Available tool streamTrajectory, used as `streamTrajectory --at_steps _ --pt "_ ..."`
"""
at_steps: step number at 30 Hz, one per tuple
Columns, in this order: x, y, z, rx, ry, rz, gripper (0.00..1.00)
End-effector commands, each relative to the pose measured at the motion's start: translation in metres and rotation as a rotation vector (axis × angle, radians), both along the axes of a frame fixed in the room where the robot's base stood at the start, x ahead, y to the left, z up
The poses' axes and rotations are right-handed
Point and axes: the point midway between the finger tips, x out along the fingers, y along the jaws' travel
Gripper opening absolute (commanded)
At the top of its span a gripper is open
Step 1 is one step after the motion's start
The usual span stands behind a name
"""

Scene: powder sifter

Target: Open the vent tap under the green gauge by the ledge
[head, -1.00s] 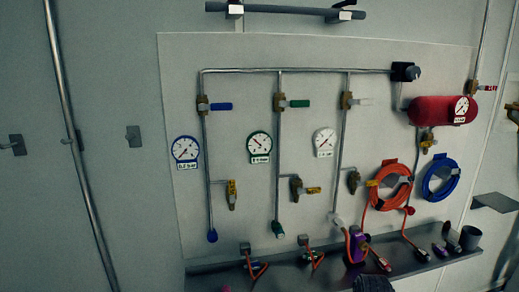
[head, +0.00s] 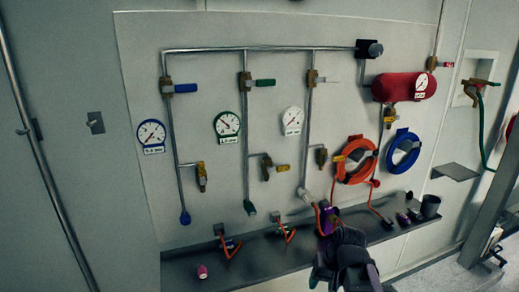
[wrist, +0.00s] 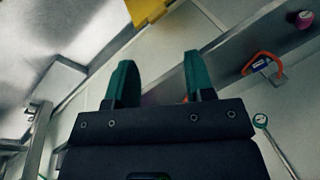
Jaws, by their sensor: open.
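The green-rimmed gauge (head: 227,124) hangs on the wall panel, second from the left in the head view. Below and right of it, a vent tap (head: 266,166) sits on a short branch of the middle pipe. Its yellow handle (head: 283,168) sticks out sideways to the right. My gripper (head: 343,238) is low at the ledge (head: 265,268), right of and below the tap, well apart from it. In the wrist view its two green fingers (wrist: 161,80) stand apart with nothing between them. The tap is not recognisable in the wrist view.
A similar yellow-handled tap (head: 202,177) hangs to the left, another dark one (head: 321,157) to the right. Orange-looped items (head: 284,233), a pink cylinder (head: 203,271) and a purple item (head: 328,218) are on the ledge. An orange hose coil (head: 357,160) hangs right.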

Motion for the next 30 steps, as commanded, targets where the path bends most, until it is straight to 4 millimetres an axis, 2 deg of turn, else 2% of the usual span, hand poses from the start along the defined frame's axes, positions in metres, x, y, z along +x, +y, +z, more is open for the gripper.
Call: streamTrajectory --at_steps 1,4,6,9,11,13,16,20,23,30 --pt "0.045 0.009 0.012 0.134 -0.059 -0.033 0.49" --pt "0.130 0.032 0.051 0.483 -0.225 -0.144 0.49" --pt "0.184 0.037 0.089 0.731 -0.339 -0.252 0.49" --pt "0.240 0.032 0.138 1.022 -0.455 -0.405 0.49" --pt "0.257 0.028 0.157 1.140 -0.496 -0.480 0.49" --pt "0.265 0.022 0.171 1.223 -0.525 -0.543 0.49" --pt "0.268 0.018 0.175 1.248 -0.546 -0.583 0.49" --pt "0.272 0.022 0.175 1.245 -0.545 -0.580 0.49" --pt "0.284 0.033 0.175 1.245 -0.544 -0.578 0.49" --pt "0.326 0.072 0.175 1.244 -0.543 -0.576 0.49"
